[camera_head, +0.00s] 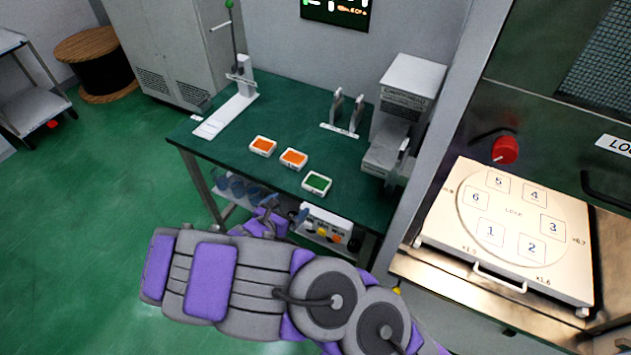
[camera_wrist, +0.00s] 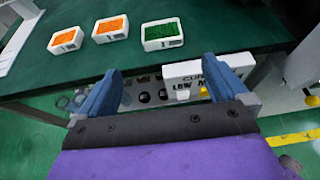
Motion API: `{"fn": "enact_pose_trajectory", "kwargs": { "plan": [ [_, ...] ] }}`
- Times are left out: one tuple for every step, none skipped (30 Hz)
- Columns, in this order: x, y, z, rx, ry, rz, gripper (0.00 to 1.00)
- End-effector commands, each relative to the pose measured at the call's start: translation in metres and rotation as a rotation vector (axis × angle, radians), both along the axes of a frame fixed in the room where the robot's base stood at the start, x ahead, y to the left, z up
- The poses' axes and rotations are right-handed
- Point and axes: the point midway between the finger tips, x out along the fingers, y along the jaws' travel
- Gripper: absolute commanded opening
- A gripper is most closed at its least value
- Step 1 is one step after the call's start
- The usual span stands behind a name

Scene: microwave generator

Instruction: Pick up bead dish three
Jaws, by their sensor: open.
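Three small white dishes stand in a slanting row on the green table. Two hold orange beads: the left dish (camera_head: 263,146) and the middle dish (camera_head: 293,159). The right dish (camera_head: 317,183) holds green beads. No number shows clearly on any of them. In the wrist view the left orange dish (camera_wrist: 66,40), middle orange dish (camera_wrist: 110,30) and green dish (camera_wrist: 162,35) are near the table's front edge. My gripper (camera_wrist: 163,75) is open and empty, its blue fingers apart. It is in front of the table edge, nearest the green dish and touching none of them.
The green table (camera_head: 240,150) also carries a white stand with a lever (camera_head: 240,85) and a white machine (camera_head: 403,110). A labelled control box (camera_head: 327,224) sits below the tabletop. A numbered white tray (camera_head: 510,230) lies to the right.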

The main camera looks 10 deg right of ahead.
Motion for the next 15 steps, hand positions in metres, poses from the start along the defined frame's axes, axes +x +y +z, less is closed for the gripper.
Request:
{"fn": "enact_pose_trajectory", "kwargs": {
  "plan": [
    [0.000,-0.002,-0.001,-0.001,0.001,-0.001,1.00],
    [0.002,-0.003,-0.002,0.000,0.000,-0.001,1.00],
    [0.005,-0.007,-0.005,0.000,0.001,-0.003,1.00],
    [0.008,-0.010,-0.007,0.000,0.001,-0.004,1.00],
    [0.012,-0.013,-0.009,-0.001,0.002,-0.004,1.00],
    [0.016,-0.017,-0.012,0.000,0.002,-0.006,1.00],
    [0.021,-0.020,-0.015,0.000,0.003,-0.005,1.00],
    [0.025,-0.023,-0.017,-0.001,0.003,-0.006,1.00],
    [0.030,-0.026,-0.020,0.000,0.004,-0.004,1.00],
    [0.034,-0.029,-0.023,0.000,0.004,-0.006,1.00],
    [0.038,-0.031,-0.025,0.000,0.004,-0.004,1.00],
    [0.044,-0.034,-0.028,0.000,0.004,-0.005,1.00],
    [0.048,-0.037,-0.031,0.000,0.004,-0.005,1.00],
    [0.052,-0.040,-0.033,0.000,0.002,-0.005,1.00],
    [0.058,-0.044,-0.035,0.000,0.002,-0.006,1.00]
  ]
}}
